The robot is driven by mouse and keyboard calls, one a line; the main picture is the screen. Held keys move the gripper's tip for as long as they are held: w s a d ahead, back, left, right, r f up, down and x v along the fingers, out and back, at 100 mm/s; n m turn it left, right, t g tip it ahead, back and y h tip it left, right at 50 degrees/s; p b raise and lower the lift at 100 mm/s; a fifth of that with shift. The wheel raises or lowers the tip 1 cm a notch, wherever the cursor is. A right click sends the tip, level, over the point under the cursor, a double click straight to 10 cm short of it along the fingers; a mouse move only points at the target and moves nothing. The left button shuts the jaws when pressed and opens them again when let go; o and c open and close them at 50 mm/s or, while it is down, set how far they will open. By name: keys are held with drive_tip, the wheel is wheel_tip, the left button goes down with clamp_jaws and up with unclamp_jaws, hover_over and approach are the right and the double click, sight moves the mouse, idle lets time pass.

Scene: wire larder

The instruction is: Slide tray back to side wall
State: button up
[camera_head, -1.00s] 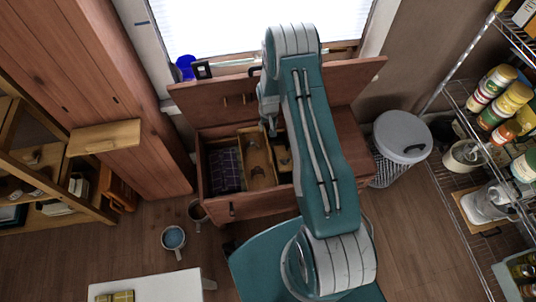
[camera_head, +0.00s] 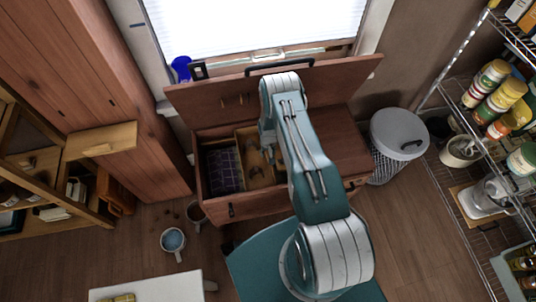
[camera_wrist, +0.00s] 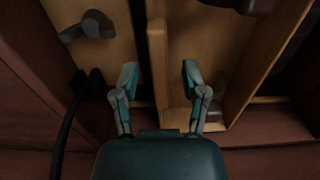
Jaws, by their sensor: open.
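An open wooden chest (camera_head: 248,207) stands below the window. Inside it, wooden tray surfaces (camera_head: 243,148) lie beside a dark checked cloth (camera_head: 224,168). My arm covers the right part of the interior. In the wrist view, a narrow upright tray wall (camera_wrist: 157,65) stands between the two fingers of my gripper (camera_wrist: 160,72). The fingers are open, one on each side of it; I cannot tell whether either touches. A dark gap runs left of this wall. Left of the gap is another wooden surface (camera_wrist: 113,60) with a dark grey object (camera_wrist: 88,26).
The chest's raised lid (camera_head: 215,104) stands behind the interior. A grey-lidded bin (camera_head: 398,135) is right of the chest, near a wire shelf (camera_head: 462,190) of jars. Cups (camera_head: 173,240) stand on the floor at front left. A white table (camera_head: 150,289) is at the bottom.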

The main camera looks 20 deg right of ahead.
drive_tip(key=shift+f, duration=0.9)
clamp_jaws()
drive_tip(key=w+a, duration=0.3)
drive_tip(key=a, duration=1.4)
drive_tip(key=shift+w, duration=0.15)
drive_tip(key=shift+c, duration=0.2)
unclamp_jaws()
drive_tip(key=shift+o, duration=0.2)
drive_tip(key=shift+w+a, duration=0.1)
drive_tip(key=shift+a, duration=0.1)
